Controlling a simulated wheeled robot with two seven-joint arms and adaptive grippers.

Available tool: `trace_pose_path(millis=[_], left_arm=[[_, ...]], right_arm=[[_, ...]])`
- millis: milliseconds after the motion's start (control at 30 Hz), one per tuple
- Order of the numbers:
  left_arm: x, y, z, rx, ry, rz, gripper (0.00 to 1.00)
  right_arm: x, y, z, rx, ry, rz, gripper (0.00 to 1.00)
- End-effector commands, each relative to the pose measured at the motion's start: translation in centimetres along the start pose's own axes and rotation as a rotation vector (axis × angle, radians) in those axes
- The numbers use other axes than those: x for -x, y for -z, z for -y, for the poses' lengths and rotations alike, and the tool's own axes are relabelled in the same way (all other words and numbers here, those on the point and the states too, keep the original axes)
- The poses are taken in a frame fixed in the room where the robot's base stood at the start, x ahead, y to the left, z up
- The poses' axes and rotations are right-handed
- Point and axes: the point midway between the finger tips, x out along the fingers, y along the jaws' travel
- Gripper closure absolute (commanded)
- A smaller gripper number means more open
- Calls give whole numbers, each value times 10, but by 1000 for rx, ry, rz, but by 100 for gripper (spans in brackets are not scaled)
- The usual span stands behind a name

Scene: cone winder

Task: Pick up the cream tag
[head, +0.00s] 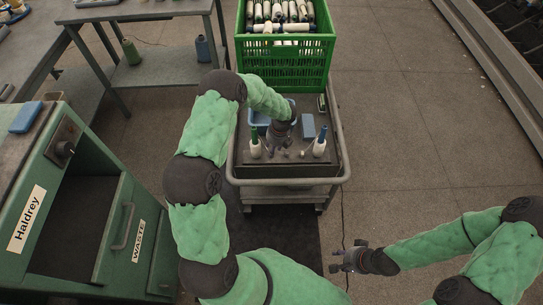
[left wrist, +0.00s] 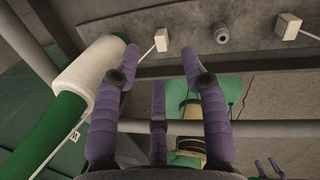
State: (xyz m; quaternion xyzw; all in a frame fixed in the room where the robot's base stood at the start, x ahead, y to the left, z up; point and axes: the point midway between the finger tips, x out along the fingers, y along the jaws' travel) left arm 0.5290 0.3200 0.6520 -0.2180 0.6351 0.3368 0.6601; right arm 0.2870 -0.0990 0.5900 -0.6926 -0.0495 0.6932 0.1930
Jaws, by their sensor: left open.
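Two small cream blocks, which look like cream tags, show in the left wrist view: one (left wrist: 162,40) near the top middle, one (left wrist: 287,26) at the top right. Each has a thin pale strip running from it. My left gripper (left wrist: 158,55) is open, its purple fingers apart and nothing held between them. The nearer block appears just beyond and between the fingertips. In the head view my left gripper (head: 279,136) hangs over the cart top and hides part of it; the tags are too small to make out surely there. My right gripper (head: 345,262) is off the cart, low right.
A white-and-green bobbin (left wrist: 88,72) is close beside the left finger. On the cart (head: 240,181) stand a green-tipped bobbin (head: 255,146), a blue-tipped bobbin (head: 320,143) and a blue box (head: 308,125). A green crate (head: 285,63) of bobbins stands behind. A green cabinet (head: 95,200) is left.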

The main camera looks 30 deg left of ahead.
Motion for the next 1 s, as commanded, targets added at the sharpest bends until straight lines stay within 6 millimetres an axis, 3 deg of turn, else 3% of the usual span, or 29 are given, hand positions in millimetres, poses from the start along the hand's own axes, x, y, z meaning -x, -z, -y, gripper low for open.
trace_pose_path(millis=[300,600,800,1000], left_arm=[[-43,-3,4,1,-2,-3,56],[-46,-4,4,1,0,-1,56],[-46,-3,4,1,0,-1,92],[-46,-3,4,1,0,-1,96]], right_arm=[[-25,1,-9,0,0,0,60],[-25,1,-9,0,0,0,60],[-25,1,-9,0,0,0,60],[-25,1,-9,0,0,0,60]])
